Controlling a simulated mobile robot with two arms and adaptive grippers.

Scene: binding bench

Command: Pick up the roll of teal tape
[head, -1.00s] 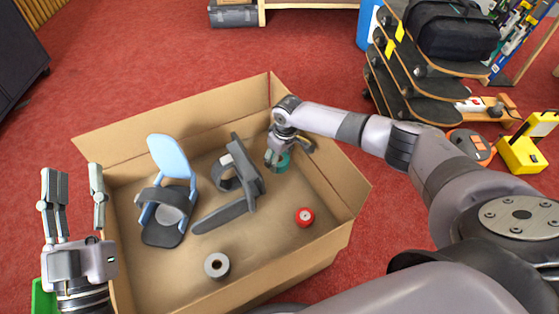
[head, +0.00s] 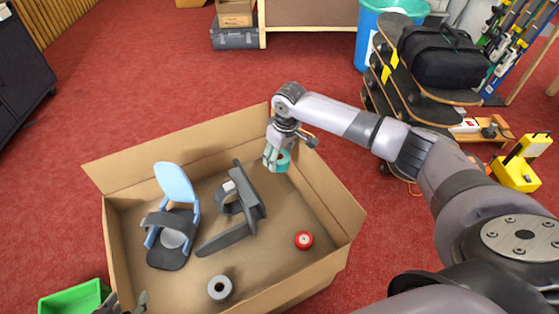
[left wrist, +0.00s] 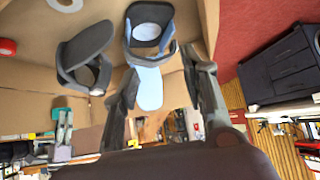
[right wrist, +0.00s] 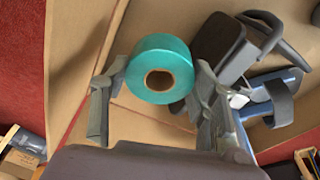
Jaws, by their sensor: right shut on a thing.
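The roll of teal tape (head: 283,163) is at the back right corner of the cardboard box (head: 140,164). My right gripper (head: 277,156) is shut on it. In the right wrist view the teal roll (right wrist: 160,50) sits between the two fingertips (right wrist: 158,76), its round face and brown core towards the camera. It appears to be held above the box floor. My left gripper (head: 124,304) shows only its fingertips at the bottom edge of the head view. In the left wrist view its fingers (left wrist: 166,82) are apart with nothing gripped.
In the box are a red roll (head: 304,240), a grey roll (head: 220,287), a light-blue and grey holder (head: 175,184) and a dark grey holder (head: 236,215). A green bin (head: 75,300) is at lower left. Skateboards (head: 388,70) are stacked beyond the box's right side.

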